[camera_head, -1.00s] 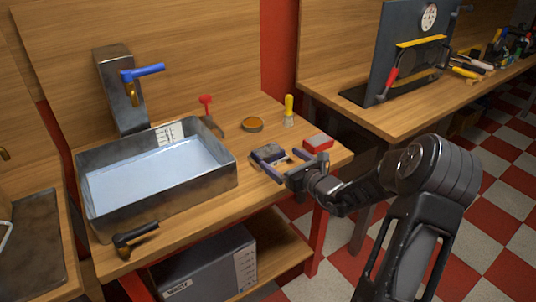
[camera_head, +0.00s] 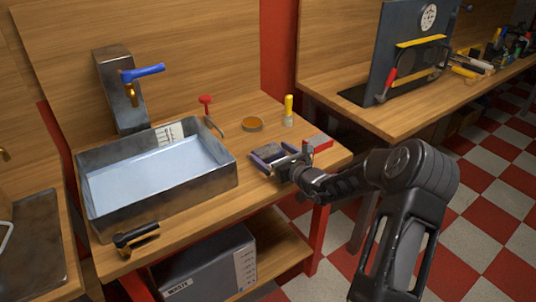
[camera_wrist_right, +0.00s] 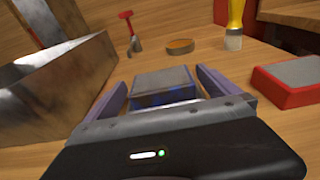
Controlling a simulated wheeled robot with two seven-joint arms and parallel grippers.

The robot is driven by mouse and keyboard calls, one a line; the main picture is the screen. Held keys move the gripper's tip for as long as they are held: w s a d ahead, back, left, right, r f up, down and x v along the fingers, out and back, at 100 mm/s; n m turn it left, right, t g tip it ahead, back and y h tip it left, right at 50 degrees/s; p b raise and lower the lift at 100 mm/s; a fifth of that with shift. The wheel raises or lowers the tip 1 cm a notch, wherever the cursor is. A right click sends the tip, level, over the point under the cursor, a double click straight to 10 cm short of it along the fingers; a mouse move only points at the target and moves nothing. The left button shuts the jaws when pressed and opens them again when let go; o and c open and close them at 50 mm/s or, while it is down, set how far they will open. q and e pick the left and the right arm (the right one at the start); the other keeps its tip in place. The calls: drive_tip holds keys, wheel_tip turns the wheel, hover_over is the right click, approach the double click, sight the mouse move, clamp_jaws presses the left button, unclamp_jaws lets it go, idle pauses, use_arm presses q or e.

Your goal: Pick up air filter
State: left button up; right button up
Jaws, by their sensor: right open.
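A small grey-topped block with a dark bluish front (camera_wrist_right: 165,84) lies on the wooden bench; it looks like the air filter, but I cannot be sure. In the head view it shows at the bench's right part (camera_head: 268,154). My right gripper (camera_head: 279,158) is open, with one purple finger on each side of the block. In the wrist view the fingers (camera_wrist_right: 163,90) flank it with small gaps, and the gripper body hides its near lower part. A red-framed block with a grey top (camera_wrist_right: 292,80) lies right of the right finger. My left gripper is not in view.
A metal basin (camera_head: 160,198) stands left of the gripper. Behind the block are a red-handled tool (camera_head: 207,108), a round orange-topped tin (camera_head: 252,124) and a yellow-handled brush (camera_head: 289,108). A black-handled tool (camera_head: 137,238) lies at the front left. The bench's right edge is close.

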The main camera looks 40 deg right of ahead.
sight(272, 154)
idle(0.4)
drive_tip(key=c, duration=1.3)
drive_tip(key=shift+r, duration=0.1)
wheel_tip(272, 154, up, 10)
idle(0.4)
drive_tip(key=shift+a, duration=0.1)
